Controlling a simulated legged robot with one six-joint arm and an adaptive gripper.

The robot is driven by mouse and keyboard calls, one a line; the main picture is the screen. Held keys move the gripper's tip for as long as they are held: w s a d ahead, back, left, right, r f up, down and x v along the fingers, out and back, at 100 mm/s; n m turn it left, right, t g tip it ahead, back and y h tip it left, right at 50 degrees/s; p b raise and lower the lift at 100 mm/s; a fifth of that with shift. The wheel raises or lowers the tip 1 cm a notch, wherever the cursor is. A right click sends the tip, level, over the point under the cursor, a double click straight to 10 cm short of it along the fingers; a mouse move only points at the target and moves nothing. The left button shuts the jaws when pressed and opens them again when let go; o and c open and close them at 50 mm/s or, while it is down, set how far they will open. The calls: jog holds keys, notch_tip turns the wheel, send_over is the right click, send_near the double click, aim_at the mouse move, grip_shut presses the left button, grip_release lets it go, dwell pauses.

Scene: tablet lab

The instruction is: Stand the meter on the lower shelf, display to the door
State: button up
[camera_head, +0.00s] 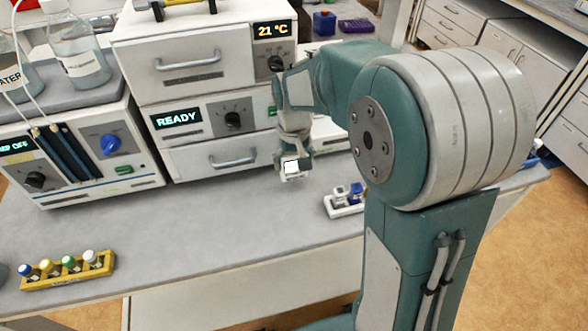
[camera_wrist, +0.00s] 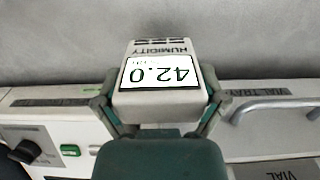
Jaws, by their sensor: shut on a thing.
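The meter (camera_wrist: 160,78) is a small white block with a lit display reading 42.0 and the word HUMIDITY, upside down in the wrist view. My gripper (camera_wrist: 155,108) is shut on it, one finger on each side. In the head view my gripper (camera_head: 292,168) holds the meter (camera_head: 293,173) above the bench, in front of the stacked white units, with its pale face showing. A upper unit (camera_head: 190,65) with a handle reads 21 °C; its front is closed. I see no open shelf; the lower shelf cannot be made out.
The unit reading READY (camera_head: 178,118) has a closed handled front (camera_head: 230,155) below it. A yellow vial rack (camera_head: 68,271) stands at the bench's left front. A white vial holder (camera_head: 345,204) stands right of my gripper. The grey bench (camera_head: 190,230) between them is clear.

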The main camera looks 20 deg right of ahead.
aim_at(294, 171)
jog(key=shift+w+d+f, duration=0.1)
jog(key=shift+w+f, duration=0.15)
jog(key=shift+f, duration=1.6)
jog(key=o, duration=0.9)
